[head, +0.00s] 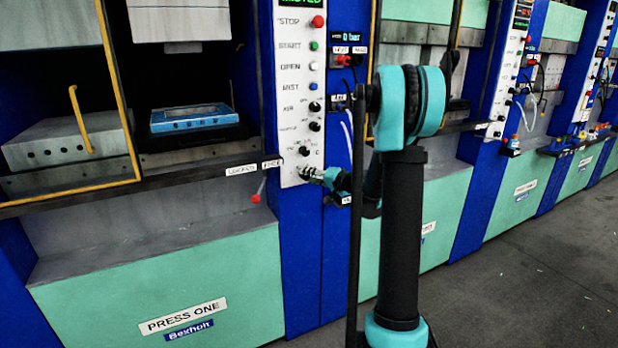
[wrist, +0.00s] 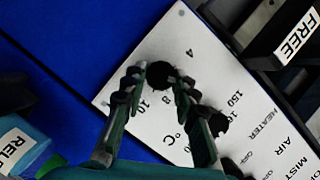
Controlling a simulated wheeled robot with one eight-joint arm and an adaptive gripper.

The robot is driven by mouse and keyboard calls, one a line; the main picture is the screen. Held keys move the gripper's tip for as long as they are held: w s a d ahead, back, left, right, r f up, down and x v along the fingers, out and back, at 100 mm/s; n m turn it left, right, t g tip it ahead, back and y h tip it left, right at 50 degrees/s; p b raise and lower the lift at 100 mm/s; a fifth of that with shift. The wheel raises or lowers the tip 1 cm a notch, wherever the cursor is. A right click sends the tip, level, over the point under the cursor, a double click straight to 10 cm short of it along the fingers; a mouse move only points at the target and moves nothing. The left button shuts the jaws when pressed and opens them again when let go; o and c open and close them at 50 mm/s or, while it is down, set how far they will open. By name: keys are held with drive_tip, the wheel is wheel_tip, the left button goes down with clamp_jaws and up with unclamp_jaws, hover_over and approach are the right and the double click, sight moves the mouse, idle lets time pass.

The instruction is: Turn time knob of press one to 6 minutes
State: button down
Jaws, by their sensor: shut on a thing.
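Press one (head: 180,290) stands at the left of the head view, with a white control panel (head: 300,60) at its right side. In the wrist view the time knob (wrist: 160,74) is a small black round knob near the end of that panel (wrist: 215,60). The printed numbers 4, 8 and 10 show near it. My gripper (wrist: 162,78) has its two ridged fingers on either side of the knob and is shut on it. The knob's pointer is too dark to read. In the head view my gripper (head: 314,175) is at the panel's lower end and covers the knob.
Another black knob (wrist: 218,124) sits close to my right finger, by the 100 and 150 marks. A red-tipped lever (head: 257,195) sticks out left of the panel. A FREE label (wrist: 298,35) is on a dark bar. Open floor (head: 540,270) lies at the right.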

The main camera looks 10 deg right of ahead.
drive_tip(key=c, duration=1.2)
unclamp_jaws()
drive_tip(key=v, duration=1.2)
drive_tip(key=shift+s, duration=0.1)
